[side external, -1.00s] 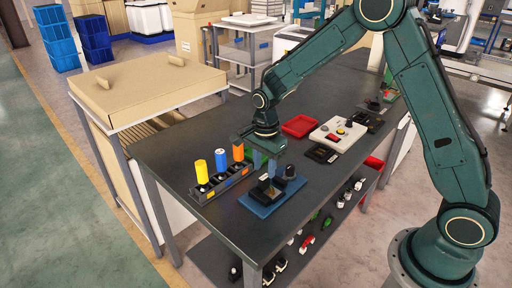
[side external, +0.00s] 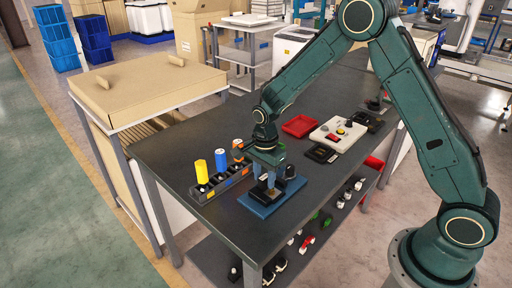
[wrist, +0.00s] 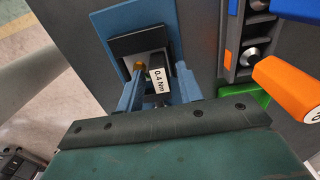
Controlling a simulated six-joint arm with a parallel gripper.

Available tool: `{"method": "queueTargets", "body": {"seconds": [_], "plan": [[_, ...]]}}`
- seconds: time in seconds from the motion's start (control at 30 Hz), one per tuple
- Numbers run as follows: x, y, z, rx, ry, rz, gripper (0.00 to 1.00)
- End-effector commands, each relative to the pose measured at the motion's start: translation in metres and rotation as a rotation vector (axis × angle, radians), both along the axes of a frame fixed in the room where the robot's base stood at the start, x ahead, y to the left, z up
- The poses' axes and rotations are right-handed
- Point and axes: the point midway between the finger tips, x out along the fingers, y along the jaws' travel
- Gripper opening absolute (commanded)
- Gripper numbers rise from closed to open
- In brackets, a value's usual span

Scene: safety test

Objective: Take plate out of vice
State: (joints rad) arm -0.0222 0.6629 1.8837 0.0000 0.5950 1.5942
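The vice (side external: 268,196) is a small black fixture on a blue base plate (side external: 252,206) near the front edge of the table. In the wrist view the vice's black body (wrist: 125,45) sits on the blue base (wrist: 105,22), with a pale grey surface, a brass-coloured piece and a "0.4 Nm" label (wrist: 158,80). I cannot clearly tell which part is the plate. My gripper (side external: 264,183) is low over the vice. In the wrist view its two blue fingers (wrist: 156,88) are apart, on either side of the brass piece and label. Contact cannot be made out.
A dark rack with yellow (side external: 201,171), blue (side external: 221,160) and orange (side external: 237,149) cylinders stands close on the left. A dark knob-like part (side external: 290,170) is at the vice's right. A red tray (side external: 299,126) and a white button box (side external: 338,133) lie further back.

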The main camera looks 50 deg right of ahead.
Motion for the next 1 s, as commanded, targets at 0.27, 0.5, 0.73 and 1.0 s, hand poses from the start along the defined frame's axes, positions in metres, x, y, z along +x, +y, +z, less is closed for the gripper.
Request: {"method": "queueTargets", "body": {"seconds": [0.27, 0.5, 0.73, 1.0], "plan": [[0.0, 0.0, 0.0, 0.0, 0.0, 0.0, 0.13], [0.0, 0.0, 0.001, 0.0, -0.001, 0.0, 0.0], [0.001, 0.0, 0.01, 0.0, -0.003, 0.0, 0.0], [0.001, 0.0, 0.025, 0.0, -0.003, 0.0, 0.0]]}}
